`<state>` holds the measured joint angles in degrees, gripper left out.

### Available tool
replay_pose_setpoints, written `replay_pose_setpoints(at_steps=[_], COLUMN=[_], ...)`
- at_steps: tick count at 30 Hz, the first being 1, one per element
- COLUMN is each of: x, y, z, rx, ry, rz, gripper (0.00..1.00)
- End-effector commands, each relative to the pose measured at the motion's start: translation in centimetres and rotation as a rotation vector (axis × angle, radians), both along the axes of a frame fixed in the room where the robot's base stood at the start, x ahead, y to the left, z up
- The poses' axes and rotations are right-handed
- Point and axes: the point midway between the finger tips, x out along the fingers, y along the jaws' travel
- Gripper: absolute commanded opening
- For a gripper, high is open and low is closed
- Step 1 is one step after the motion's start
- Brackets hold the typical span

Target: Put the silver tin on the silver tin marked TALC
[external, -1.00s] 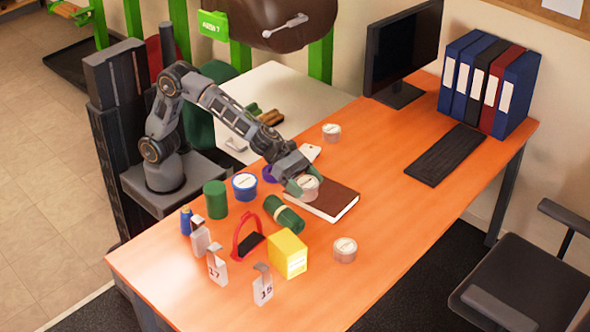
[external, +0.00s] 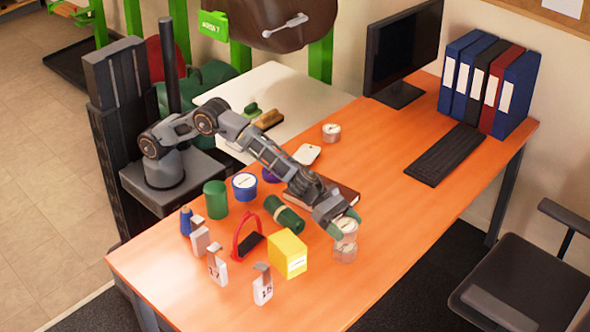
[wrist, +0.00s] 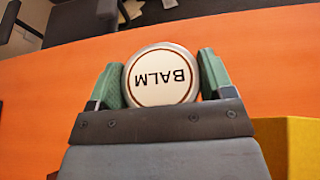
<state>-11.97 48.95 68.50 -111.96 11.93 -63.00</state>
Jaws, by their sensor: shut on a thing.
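My gripper (external: 343,221) is shut on a silver tin (external: 346,230) near the right front edge of the desk. In the wrist view the lid of this tin (wrist: 161,77) reads BALM, with a green finger on each side. A second silver tin (external: 344,254) stands on the desk directly below the held one; its lid is hidden, so its label cannot be read. I cannot tell whether the two tins touch or a small gap remains. A third silver tin (external: 331,132) stands farther back, its label too small to read.
A yellow box (external: 287,254) stands just left of the tins, with a green cylinder (external: 284,214) lying behind it. A brown book (external: 345,194) lies behind my gripper. Tags, a red-handled thing (external: 247,238) and small containers crowd the left. The desk right of the tins is clear.

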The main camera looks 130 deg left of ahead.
Motion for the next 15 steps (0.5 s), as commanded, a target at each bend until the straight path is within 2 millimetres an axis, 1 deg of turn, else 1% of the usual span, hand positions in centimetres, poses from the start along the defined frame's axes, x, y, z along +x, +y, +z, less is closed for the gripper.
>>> replay_pose_setpoints(at_steps=[3, 6, 9, 15], x=[0.5, 0.4, 0.4, 0.4], y=[0.1, 0.0, 0.1, 0.1], z=[-0.7, -2.5, -3.6, -3.5], rx=[0.000, -0.001, -0.001, 0.001], ry=[0.001, 0.001, 0.000, -0.001], rz=[0.000, -0.001, 0.000, 0.000], gripper=[0.46, 0.46, 0.46, 0.46])
